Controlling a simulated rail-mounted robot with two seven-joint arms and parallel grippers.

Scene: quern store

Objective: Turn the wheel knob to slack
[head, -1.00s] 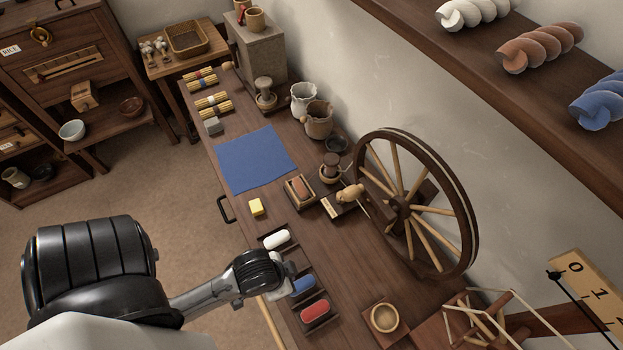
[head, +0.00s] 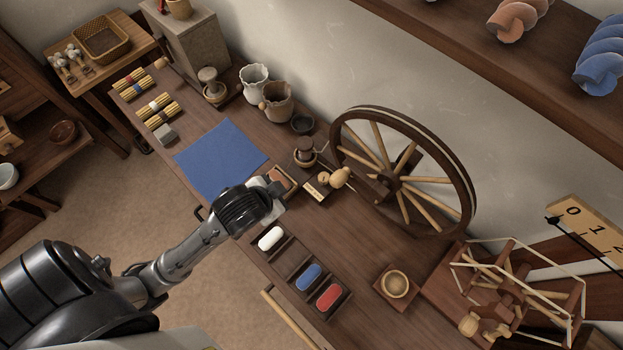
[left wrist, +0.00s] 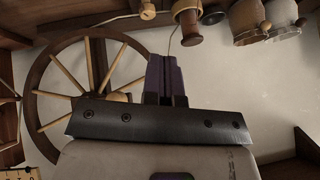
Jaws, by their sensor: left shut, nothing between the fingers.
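The spinning wheel (head: 398,180), with a dark rim and pale spokes, stands against the wall on the bench. A pale wooden knob (head: 340,177) sits at its left side, beside a small label plate (head: 316,188) too small to read. My left gripper (head: 277,190) is shut and empty, left of the knob and apart from it, over the bench near a small tray with a reddish piece (head: 281,178). In the left wrist view the shut fingers (left wrist: 166,78) point toward the wall, with the wheel (left wrist: 62,75) to their left. My right gripper is out of view.
A tray with white, blue and red pieces (head: 270,238) lies in front of my left gripper. A small bowl (head: 395,284) and a wooden-framed winder (head: 515,285) stand right of it. A blue cloth (head: 222,158) lies left. A shelf (head: 480,50) overhangs at upper right.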

